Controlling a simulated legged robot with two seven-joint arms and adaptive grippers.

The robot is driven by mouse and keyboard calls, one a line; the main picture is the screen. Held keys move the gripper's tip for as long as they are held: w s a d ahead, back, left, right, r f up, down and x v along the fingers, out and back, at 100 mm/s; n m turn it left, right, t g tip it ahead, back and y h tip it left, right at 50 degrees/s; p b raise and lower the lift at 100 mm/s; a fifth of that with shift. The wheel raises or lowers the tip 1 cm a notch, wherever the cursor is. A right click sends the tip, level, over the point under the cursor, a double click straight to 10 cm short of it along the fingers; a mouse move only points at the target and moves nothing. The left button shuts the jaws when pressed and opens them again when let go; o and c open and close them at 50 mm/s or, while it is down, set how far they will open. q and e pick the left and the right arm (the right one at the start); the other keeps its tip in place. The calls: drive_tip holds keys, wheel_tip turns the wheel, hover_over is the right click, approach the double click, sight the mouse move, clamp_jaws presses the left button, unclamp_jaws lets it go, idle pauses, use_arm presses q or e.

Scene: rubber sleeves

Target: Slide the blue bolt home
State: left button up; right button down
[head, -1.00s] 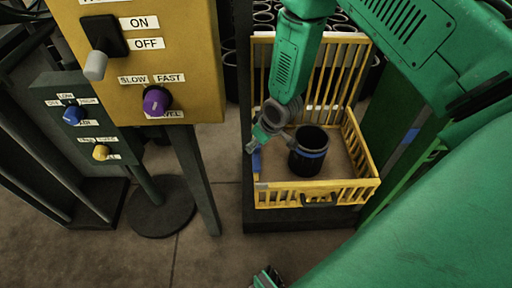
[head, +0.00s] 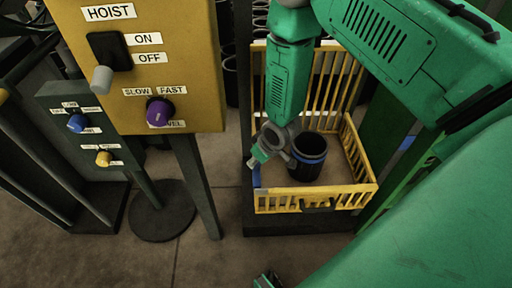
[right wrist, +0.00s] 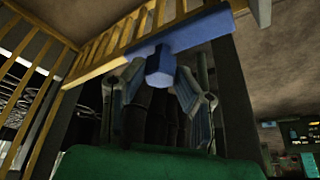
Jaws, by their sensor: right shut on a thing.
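The blue bolt (head: 256,176) is at the left front corner of the yellow basket's gate (head: 325,197). In the right wrist view the blue bolt (right wrist: 203,33) lies along the yellow rail, its knob (right wrist: 159,65) between my fingers. My right gripper (head: 256,158) reaches down to that corner. In the right wrist view my right gripper (right wrist: 157,95) is shut on the bolt's knob, one finger on each side. How far the bolt sits in its catch is not clear. My left gripper cannot be made out in the head view.
A dark cylinder with a blue band (head: 308,160) stands in the basket. A yellow hoist panel (head: 140,70) with switch and purple knob stands left, a smaller grey panel (head: 85,120) beyond it. Black sleeves stand behind the basket. Floor in front is clear.

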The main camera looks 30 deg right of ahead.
drive_tip(key=shift+s+a+r, duration=0.1)
drive_tip(key=shift+s+a, duration=0.25)
drive_tip(key=shift+s, duration=0.3)
drive_tip(key=shift+s+a+f, duration=0.1)
drive_tip(key=shift+s+f, duration=0.05)
drive_tip(key=shift+f, duration=0.05)
drive_tip(key=c, duration=1.3)
unclamp_jaws()
drive_tip(key=shift+r, duration=0.15)
drive_tip(key=shift+s+r, duration=0.1)
drive_tip(key=shift+r, duration=0.2)
drive_tip(key=v, duration=1.1)
drive_tip(key=shift+s, duration=0.2)
